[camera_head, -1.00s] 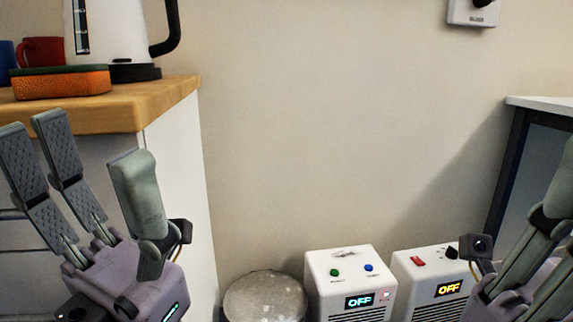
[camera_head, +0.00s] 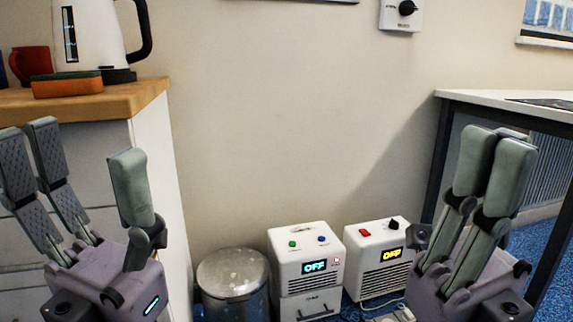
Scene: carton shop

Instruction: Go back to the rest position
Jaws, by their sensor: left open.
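My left gripper (camera_head: 85,185) is at the lower left, in front of the white cabinet. Its fingers are spread wide and nothing is between them. My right gripper (camera_head: 490,175) is at the lower right, in front of the dark-legged table. Two of its fingers point up side by side; any opposing finger is hidden, so I cannot tell whether it is open or shut. No object shows in it.
A wooden counter (camera_head: 110,102) at left holds a white kettle (camera_head: 98,35), a sponge (camera_head: 67,86) and a red mug (camera_head: 35,62). Below the wall stand a bin (camera_head: 232,275) and two white boxes reading OFF (camera_head: 290,240) (camera_head: 365,235). A table (camera_head: 470,98) stands at right.

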